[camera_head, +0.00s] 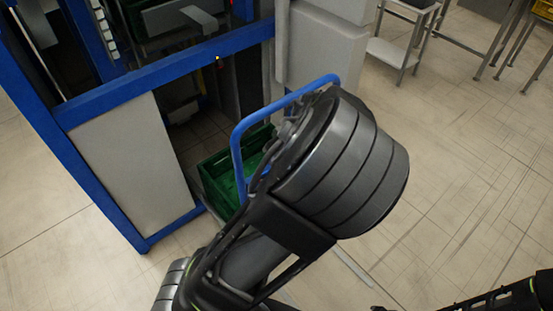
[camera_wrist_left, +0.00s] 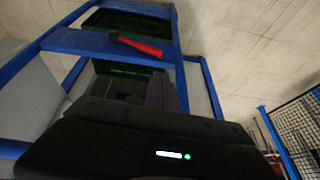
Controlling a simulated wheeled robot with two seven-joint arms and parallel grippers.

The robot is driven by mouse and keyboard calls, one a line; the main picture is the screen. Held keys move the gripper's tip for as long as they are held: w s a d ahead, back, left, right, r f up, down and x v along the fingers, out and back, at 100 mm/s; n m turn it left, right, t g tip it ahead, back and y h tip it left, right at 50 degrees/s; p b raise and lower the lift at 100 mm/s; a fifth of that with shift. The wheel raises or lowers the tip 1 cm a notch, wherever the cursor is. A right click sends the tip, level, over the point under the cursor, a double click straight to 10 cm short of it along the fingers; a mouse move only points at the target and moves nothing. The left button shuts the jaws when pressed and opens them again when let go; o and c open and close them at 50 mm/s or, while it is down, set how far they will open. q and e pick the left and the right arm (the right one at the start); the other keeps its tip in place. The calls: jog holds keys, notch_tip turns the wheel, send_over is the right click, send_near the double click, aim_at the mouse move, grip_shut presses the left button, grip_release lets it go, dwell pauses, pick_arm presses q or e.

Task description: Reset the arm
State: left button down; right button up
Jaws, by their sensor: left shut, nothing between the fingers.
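My left gripper (camera_wrist_left: 165,92) shows in the left wrist view as a dark, narrow shape beyond the black wrist housing. It looks shut, with nothing held. In the head view a large grey and black arm of mine rises from the bottom centre, and I cannot make out its fingers there. My right gripper is not in view; only dark arm parts show at the lower right corner.
A blue-framed machine (camera_head: 160,72) with grey panels stands at the left. A green crate (camera_head: 218,164) sits low behind my arm, beside a blue tube handle (camera_head: 237,150). A metal cart (camera_head: 392,52) stands at the back.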

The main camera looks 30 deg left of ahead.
pick_arm(q)
jog(key=s+d+f+m+g+h, duration=0.1)
jog(key=s+d+f+m, duration=0.2)
jog(key=f, duration=0.4)
jog(key=s+d+f+m+h, duration=0.1)
jog(key=s+f+m, duration=0.1)
jog(key=s+f, duration=0.45)
jog(key=s+d+f+m+g+h, duration=0.1)
jog(key=s+d+f+m, duration=0.15)
jog(key=f, duration=0.55)
jog(key=s+d+f+m+t+h, duration=0.1)
jog(key=s+d+m+h, duration=0.1)
jog(key=d, duration=0.7)
jog(key=s+d+f+m+t+h, duration=0.1)
jog(key=s+d+f+m+h, duration=0.1)
jog(key=d, duration=0.7)
jog(key=shift+s+f+m+h, duration=0.15)
jog(key=shift+s+m+h, duration=0.4)
jog(key=shift+h, duration=0.35)
